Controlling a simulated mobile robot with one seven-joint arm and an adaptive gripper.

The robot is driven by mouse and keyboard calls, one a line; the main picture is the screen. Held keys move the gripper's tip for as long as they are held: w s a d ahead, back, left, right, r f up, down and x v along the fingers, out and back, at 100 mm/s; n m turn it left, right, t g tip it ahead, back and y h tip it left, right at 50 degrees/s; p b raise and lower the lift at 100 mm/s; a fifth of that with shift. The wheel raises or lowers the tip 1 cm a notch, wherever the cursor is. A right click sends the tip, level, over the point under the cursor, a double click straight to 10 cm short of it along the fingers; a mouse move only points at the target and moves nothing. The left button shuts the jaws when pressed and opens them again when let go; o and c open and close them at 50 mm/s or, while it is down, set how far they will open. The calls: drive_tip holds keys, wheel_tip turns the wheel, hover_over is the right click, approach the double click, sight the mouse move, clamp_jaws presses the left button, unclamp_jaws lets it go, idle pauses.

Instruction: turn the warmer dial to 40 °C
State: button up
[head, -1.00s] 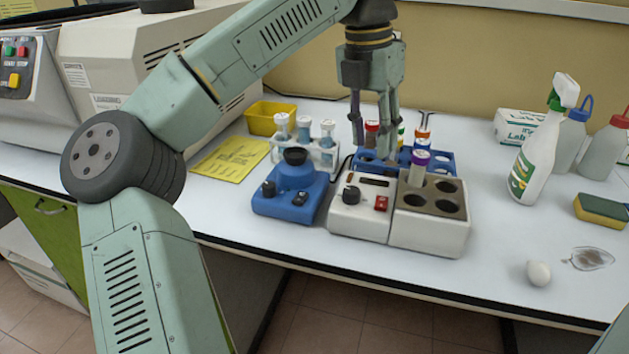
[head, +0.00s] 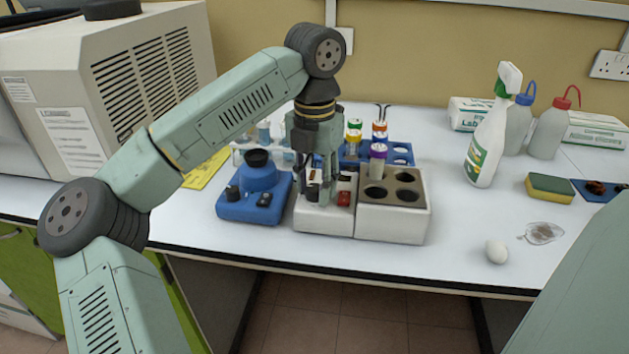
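The warmer (head: 327,222) is a white box with a red switch (head: 344,198) on its sloped front panel. The dark dial (head: 311,194) is mostly hidden by the fingers. I cannot tell whether the fingers touch or grip it, and the dial's setting is not readable.
A blue mixer (head: 254,205) stands just left of the warmer. Behind are a blue tube rack (head: 402,153) and a white rack of tubes. A spray bottle (head: 487,145), a sponge (head: 549,187) and a white egg-shaped object (head: 496,251) are at the right. The table between is clear.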

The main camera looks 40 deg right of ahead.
drive_tip(key=shift+c, duration=0.3)
clamp_jaws()
drive_tip(key=shift+m, duration=0.3)
drive_tip(key=m, duration=0.9)
drive_tip(key=shift+p, duration=0.4)
idle(0.5)
drive_tip(key=shift+o, duration=0.3)
unclamp_jaws()
